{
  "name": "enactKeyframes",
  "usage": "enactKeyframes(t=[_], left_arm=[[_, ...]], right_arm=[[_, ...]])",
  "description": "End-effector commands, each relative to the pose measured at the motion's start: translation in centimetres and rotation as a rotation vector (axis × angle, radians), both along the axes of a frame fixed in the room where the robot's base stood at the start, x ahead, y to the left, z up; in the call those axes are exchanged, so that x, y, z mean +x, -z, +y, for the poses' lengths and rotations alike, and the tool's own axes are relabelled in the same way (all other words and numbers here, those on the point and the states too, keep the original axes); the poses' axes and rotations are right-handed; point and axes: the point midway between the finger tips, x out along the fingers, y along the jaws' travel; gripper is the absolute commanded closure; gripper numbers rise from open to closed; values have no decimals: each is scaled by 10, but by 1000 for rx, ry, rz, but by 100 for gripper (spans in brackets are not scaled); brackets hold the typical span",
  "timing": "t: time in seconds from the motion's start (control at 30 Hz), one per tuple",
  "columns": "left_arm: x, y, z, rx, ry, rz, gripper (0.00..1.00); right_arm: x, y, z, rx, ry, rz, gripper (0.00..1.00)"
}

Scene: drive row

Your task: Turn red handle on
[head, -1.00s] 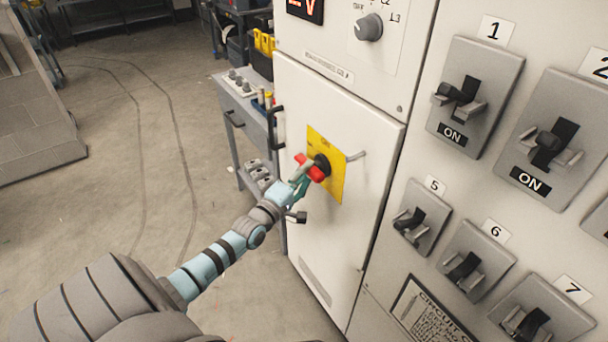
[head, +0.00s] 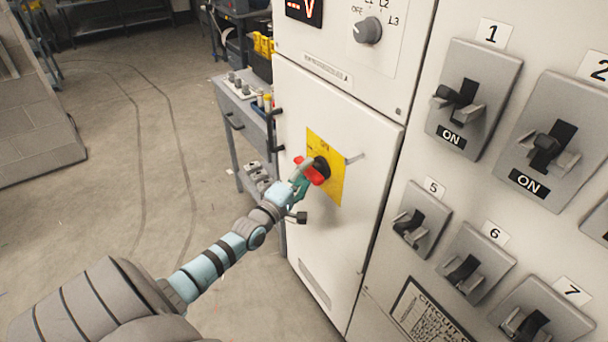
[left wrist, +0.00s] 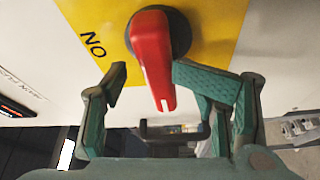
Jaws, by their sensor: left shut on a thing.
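The red handle (head: 312,172) sits on a black round hub in a yellow plate (head: 338,185) on the white cabinet door. In the head view it points left and slightly up. In the left wrist view the red handle (left wrist: 152,55) points down, slightly to the right, and the word ON is printed on the plate to its left. My left gripper (head: 302,180) is shut on the handle. In the left wrist view one green finger touches its right side, while a gap shows at the left finger. My right gripper is not in view.
A black door pull (head: 274,130) is left of the plate, and a thin metal hook (head: 356,158) is right of it. A grey cart (head: 238,115) stands behind the cabinet. Several switches, such as switch 1 (head: 474,97), line the right panel. Open floor lies left.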

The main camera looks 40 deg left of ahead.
Motion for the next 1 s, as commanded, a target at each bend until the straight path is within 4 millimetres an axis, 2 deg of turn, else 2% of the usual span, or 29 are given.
enactKeyframes(t=[0.03,0.17,0.4,1.0], left_arm=[[1,-6,0,0,2,-14,58],[-6,-7,-1,1,2,-11,58],[-31,-6,-4,1,2,-7,58],[-94,-2,-10,0,0,1,58]], right_arm=[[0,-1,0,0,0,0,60],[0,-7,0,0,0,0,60],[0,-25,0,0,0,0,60],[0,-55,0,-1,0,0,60]])
